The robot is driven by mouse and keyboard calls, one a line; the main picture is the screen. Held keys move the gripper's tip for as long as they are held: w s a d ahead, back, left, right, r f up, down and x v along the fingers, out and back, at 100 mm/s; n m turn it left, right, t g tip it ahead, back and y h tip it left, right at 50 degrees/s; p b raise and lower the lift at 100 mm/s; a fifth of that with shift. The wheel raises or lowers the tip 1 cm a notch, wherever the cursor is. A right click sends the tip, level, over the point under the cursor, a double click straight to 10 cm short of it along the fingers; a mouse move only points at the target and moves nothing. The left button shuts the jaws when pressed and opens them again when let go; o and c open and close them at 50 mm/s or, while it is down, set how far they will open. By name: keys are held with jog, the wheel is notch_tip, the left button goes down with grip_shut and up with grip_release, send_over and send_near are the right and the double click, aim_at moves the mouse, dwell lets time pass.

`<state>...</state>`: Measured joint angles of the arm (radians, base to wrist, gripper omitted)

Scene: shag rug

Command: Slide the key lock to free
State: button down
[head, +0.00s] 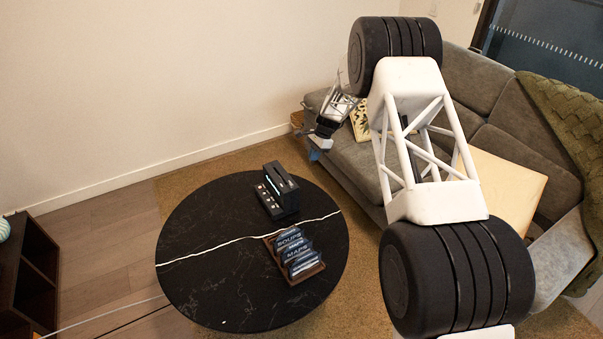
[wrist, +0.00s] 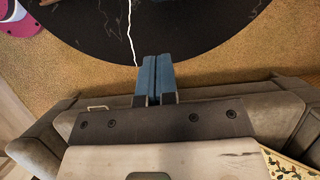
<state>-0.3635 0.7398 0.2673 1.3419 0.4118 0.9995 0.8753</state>
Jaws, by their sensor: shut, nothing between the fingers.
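A black device (head: 279,193) with a raised slotted back and small light and red marks on its front stands on the round black table. A key lock is too small to make out on it. My gripper (head: 315,154) is up and to the right of the device, beyond the table's edge and near the sofa. In the wrist view my gripper (wrist: 155,72) has its blue fingers together and empty, pointing towards the table rim. The device does not show in the wrist view.
The round table (head: 205,290) also holds a wooden rack (head: 304,277) of cards marked SOUPS and MAPS. A grey sofa (head: 350,160) stands behind. The table's left and front areas are clear.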

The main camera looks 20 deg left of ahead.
aim_at(286, 189)
jog(key=shift+s+a+f, duration=0.9)
jog(key=shift+f, duration=0.65)
jog(key=shift+s+a+f, duration=0.9)
jog(key=shift+s+f, duration=0.05)
jog(key=shift+f, duration=0.55)
jog(key=shift+s+a+f, duration=0.9)
jog(key=shift+f, duration=0.65)
jog(key=shift+s+a, duration=1.45)
jog(key=shift+s, duration=0.05)
jog(key=shift+w+d, duration=0.1)
jog(key=shift+d, duration=0.05)
